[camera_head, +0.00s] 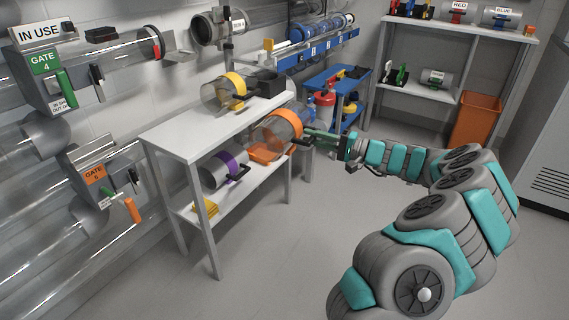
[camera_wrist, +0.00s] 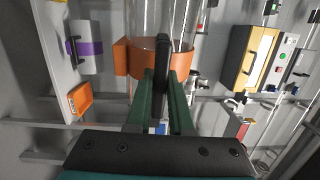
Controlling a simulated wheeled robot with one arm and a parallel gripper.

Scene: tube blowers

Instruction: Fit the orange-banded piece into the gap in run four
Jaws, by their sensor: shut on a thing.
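The orange-banded piece (camera_head: 271,131) is a clear tube with an orange band and a dark handle. My gripper (camera_head: 309,134) is shut on the handle and holds the piece beside the right end of the white bench. In the wrist view, the green fingers (camera_wrist: 162,108) are closed around the black handle, with the orange band (camera_wrist: 182,64) just beyond. The green gate 4 sign (camera_head: 43,62) marks a clear tube run on the left wall. That run has an open end (camera_head: 157,43) with a red ring, and a grey collar (camera_head: 205,29) stands farther along, with a space between.
A yellow-banded tube (camera_head: 222,93) lies on the bench top (camera_head: 185,128), and a purple-banded tube (camera_head: 222,171) lies on its lower shelf. A blue cart (camera_head: 335,80) and an orange bin (camera_head: 476,120) stand behind. The floor in front is clear.

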